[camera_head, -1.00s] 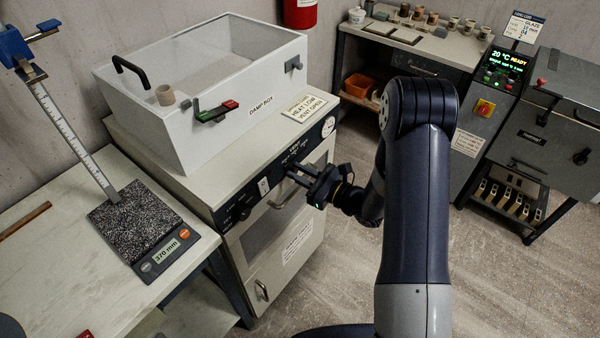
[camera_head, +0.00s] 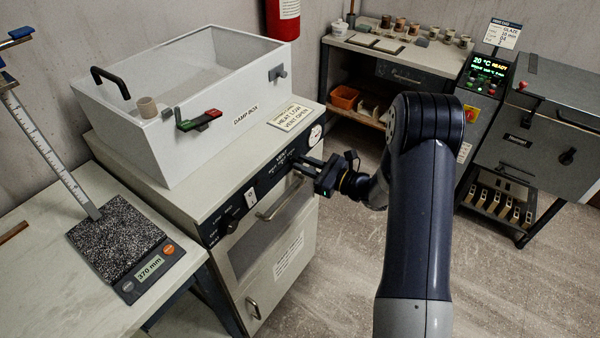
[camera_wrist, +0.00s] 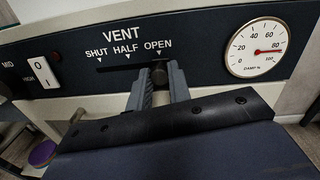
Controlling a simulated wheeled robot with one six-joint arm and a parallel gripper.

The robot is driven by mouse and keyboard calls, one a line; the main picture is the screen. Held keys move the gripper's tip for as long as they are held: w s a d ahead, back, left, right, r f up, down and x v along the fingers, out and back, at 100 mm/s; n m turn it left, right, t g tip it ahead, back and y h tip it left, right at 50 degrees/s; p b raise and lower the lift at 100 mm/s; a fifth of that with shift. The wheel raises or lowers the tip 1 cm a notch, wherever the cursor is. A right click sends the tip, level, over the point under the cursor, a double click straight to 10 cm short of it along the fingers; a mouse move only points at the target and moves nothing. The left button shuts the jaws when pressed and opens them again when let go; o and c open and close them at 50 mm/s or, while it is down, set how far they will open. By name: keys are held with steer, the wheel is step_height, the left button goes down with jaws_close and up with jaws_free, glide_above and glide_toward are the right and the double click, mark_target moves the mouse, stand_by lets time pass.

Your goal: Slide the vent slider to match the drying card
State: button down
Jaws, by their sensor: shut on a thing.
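The vent slider's dark knob (camera_wrist: 159,75) sits under the OPEN mark in the wrist view, right of the SHUT and HALF marks. My gripper (camera_wrist: 159,88) is shut on the knob, with a grey finger on each side. In the head view my gripper (camera_head: 300,166) is at the cabinet's dark control panel (camera_head: 265,180); the knob is hard to make out there. The drying card (camera_head: 292,117) lies on the cabinet top and reads HEAT LOW, VENT OPEN.
A white rocker switch (camera_wrist: 41,72) is left of the vent scale, and a damp gauge (camera_wrist: 257,49) is right of it. The white damp box (camera_head: 190,150) stands on the cabinet. A cabinet door handle (camera_head: 280,202) is below the panel.

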steer(key=shift+w+d, duration=0.1)
steer(key=shift+w, duration=0.05)
steer(key=c, duration=1.3)
jaws_free()
steer(key=shift+d, duration=0.1)
steer(key=b+v, duration=0.1)
steer(key=v, duration=0.9)
steer(key=shift+s+d, duration=0.2)
steer(key=shift+s, duration=0.15)
steer(key=shift+a, duration=0.1)
steer(key=p+x, duration=0.1)
steer(key=x, duration=0.9)
steer(key=shift+w+a, duration=0.1)
steer(key=shift+w, duration=0.1)
steer(key=shift+a, duration=0.25)
steer(key=shift+s+a, duration=0.25)
steer(key=shift+s, duration=0.05)
